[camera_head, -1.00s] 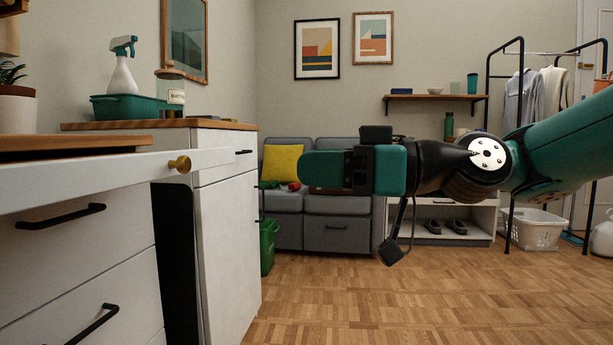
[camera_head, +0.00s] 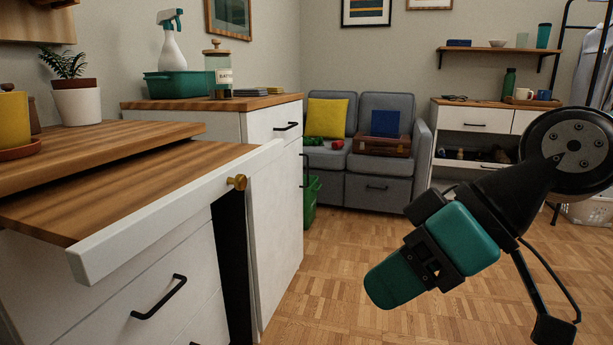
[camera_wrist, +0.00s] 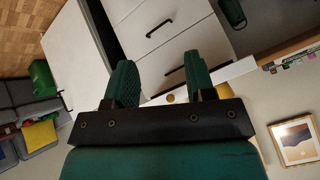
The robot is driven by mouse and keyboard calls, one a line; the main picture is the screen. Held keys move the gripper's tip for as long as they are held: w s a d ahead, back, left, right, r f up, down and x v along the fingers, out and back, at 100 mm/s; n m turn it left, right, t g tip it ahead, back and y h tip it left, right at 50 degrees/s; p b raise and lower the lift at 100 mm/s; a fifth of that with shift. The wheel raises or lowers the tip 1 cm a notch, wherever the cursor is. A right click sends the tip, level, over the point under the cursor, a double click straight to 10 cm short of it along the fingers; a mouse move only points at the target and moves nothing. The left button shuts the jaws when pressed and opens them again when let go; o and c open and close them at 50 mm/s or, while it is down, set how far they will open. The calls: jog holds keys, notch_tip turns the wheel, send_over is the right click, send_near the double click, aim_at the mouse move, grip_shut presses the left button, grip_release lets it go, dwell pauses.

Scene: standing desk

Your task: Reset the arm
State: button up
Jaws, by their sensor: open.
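My gripper (camera_head: 388,288) hangs low at the right of the head view, angled down to the left over the open floor. In the wrist view, its two green fingers (camera_wrist: 158,75) stand apart with nothing between them. The gripper is clear of the furniture in the head view. The desk (camera_head: 160,158) with a wooden top, white front edge and brass knob (camera_head: 237,182) stands at the left, apart from my gripper.
A white cabinet (camera_head: 270,205) bears a green bin, spray bottle and jar. A green waste bin (camera_head: 311,203) stands beside it. A grey sofa (camera_head: 372,190) and a shelf unit (camera_head: 471,120) are behind. Parquet floor (camera_head: 350,245) between is free.

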jog(key=s+d+r+m+g+h+p, duration=0.2)
jog(key=s+d+r+m+h+p, duration=0.1)
jog(key=s+d+h+p, duration=0.25)
notch_tip(320, 180, up, 35)
jog(key=s+y+p, duration=0.1)
jog(key=p, duration=3.5)
jog(key=shift+s, duration=0.15)
jog(key=shift+a+r, duration=0.1)
